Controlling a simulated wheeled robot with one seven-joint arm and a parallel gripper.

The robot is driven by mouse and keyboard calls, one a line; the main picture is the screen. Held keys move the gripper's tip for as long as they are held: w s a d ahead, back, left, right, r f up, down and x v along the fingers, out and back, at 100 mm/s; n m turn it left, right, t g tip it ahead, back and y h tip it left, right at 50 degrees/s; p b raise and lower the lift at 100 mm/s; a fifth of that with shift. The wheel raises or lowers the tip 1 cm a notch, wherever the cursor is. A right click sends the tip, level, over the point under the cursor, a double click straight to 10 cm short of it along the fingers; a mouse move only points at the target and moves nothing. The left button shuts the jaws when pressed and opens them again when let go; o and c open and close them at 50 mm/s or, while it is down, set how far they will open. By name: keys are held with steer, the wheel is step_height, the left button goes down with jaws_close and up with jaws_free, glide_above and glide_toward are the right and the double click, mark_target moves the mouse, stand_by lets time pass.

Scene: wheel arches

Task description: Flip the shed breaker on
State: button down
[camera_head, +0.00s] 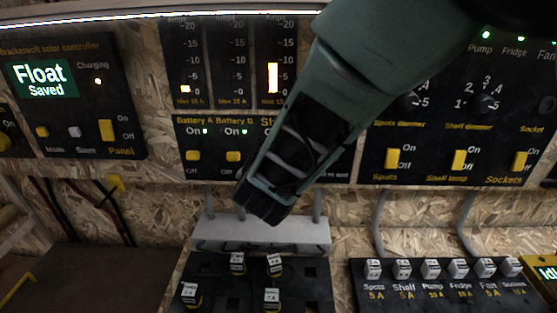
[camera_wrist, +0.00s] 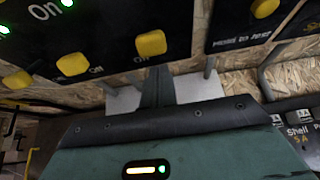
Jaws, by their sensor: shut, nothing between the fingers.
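In the head view, a black breaker panel (camera_head: 217,172) carries yellow switches labelled Battery A (camera_head: 193,156) and Battery B (camera_head: 233,156), with green lights beside On. A third label starting "Sh" is partly covered by my arm, and its switch is hidden there. In the wrist view, a third yellow switch (camera_wrist: 150,43) shows to the right of the Battery switches, with no lit lamp seen by it. My gripper (camera_head: 262,207) is shut and empty, pointing down in front of the panel's lower part. In the wrist view its tip (camera_wrist: 157,72) is just below the third switch; contact cannot be told.
A grey ledge (camera_head: 290,230) and a black box with white-topped plugs (camera_head: 238,262) stand below. A fuse row (camera_head: 431,268) is at lower right. Another switch panel (camera_head: 458,160) is right of my arm, the solar controller (camera_head: 70,100) at left. Grey conduits run below the panels.

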steer(key=shift+r+p, duration=0.45)
steer(key=shift+r, duration=0.25)
steer(key=shift+f, duration=0.1)
